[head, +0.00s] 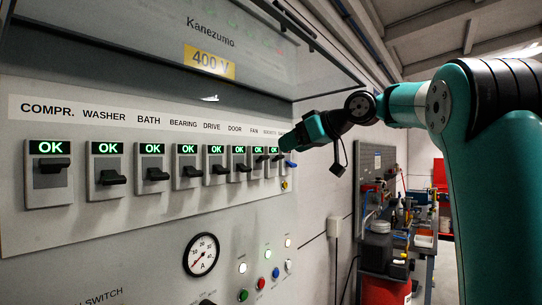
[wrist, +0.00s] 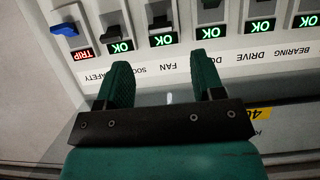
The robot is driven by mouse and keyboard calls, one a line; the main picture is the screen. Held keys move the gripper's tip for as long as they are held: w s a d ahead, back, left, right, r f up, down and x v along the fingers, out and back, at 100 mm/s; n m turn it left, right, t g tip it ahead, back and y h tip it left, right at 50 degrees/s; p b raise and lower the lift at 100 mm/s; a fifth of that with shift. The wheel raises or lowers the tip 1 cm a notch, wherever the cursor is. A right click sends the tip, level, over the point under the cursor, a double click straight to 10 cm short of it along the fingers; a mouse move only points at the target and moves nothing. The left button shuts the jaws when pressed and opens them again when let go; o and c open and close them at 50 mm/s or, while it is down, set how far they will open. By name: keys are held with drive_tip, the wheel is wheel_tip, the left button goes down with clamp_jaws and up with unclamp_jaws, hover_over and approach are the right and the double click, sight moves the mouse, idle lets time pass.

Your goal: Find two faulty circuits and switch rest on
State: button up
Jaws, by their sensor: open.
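The panel (head: 120,225) carries a row of switches. COMPR. (head: 52,164) has its black lever high; WASHER (head: 112,178), BATH (head: 156,174), BEARING (head: 190,170), DRIVE (head: 216,170) and DOOR have theirs lower. FAN (head: 261,159) and SOCKETS (head: 277,157) have theirs higher. These displays read green OK. SAFETY's display (wrist: 82,54) reads red TRIP in the upside-down wrist view; its lever (wrist: 64,29) is blue. My gripper (head: 291,141) hovers at the row's right end, hiding SAFETY's display there. In the wrist view, its open, empty fingers (wrist: 162,66) are before the FAN and SOCKETS labels.
A raised cover (head: 330,65) overhangs the panel's right side. Below the switches are a round ammeter (head: 201,254) and several coloured buttons and lamps (head: 262,283). A cluttered workbench (head: 400,245) stands behind to the right.

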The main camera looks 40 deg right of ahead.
sight(267, 158)
drive_tip(key=p+x, duration=0.1)
drive_tip(key=x, duration=0.7)
drive_tip(key=shift+p, duration=0.35)
drive_tip(key=c, duration=0.9)
drive_tip(key=shift+c, duration=0.2)
drive_tip(key=shift+f+b, duration=0.15)
drive_tip(key=shift+b, duration=0.15)
